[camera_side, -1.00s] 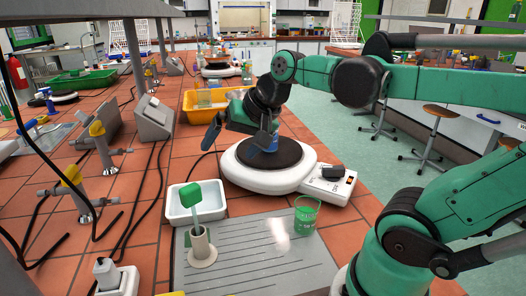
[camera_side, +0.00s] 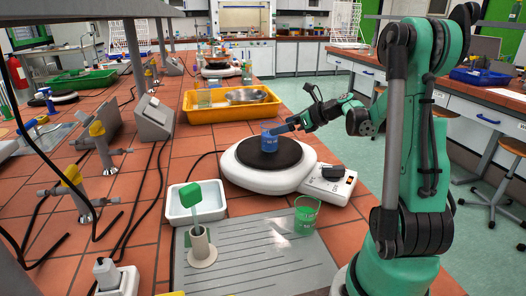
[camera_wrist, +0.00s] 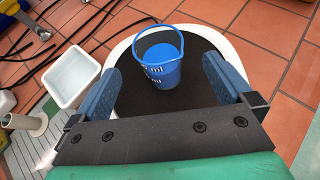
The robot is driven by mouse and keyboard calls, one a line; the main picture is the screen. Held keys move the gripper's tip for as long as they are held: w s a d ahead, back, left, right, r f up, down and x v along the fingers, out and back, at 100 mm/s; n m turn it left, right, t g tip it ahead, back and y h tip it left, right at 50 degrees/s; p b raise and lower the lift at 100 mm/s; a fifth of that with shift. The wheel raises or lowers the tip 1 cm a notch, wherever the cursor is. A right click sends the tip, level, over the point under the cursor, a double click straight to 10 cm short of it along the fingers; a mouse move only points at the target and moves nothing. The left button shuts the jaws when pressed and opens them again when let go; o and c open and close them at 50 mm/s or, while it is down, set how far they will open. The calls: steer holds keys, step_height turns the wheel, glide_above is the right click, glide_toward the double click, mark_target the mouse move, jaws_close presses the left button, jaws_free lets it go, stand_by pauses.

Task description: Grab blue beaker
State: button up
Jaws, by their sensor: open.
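The blue beaker (camera_side: 269,142) stands upright on the dark round plate of the white hotplate stirrer (camera_side: 247,178). In the wrist view the blue beaker (camera_wrist: 160,66) lies ahead of my gripper, roughly centred between the two blue fingers, with blue contents and white markings. My gripper (camera_side: 285,127) comes in from the right at beaker height in the side view. My gripper (camera_wrist: 160,85) is open and empty in the wrist view, its fingers wide apart. In the side view its tips are close to the beaker; contact cannot be told.
A green beaker (camera_side: 307,214) stands on the grey drainboard (camera_side: 258,258) in front. A white tray (camera_side: 181,211) is left of the stirrer. A yellow tub (camera_side: 222,117) with a metal bowl (camera_side: 246,96) is behind. The stirrer's control box (camera_side: 328,184) sticks out right.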

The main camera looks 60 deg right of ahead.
mark_target(270, 137)
steer(key=shift+x, duration=2.9)
steer(key=shift+s, duration=0.1)
steer(key=c, duration=1.5)
steer(key=shift+o, duration=0.2)
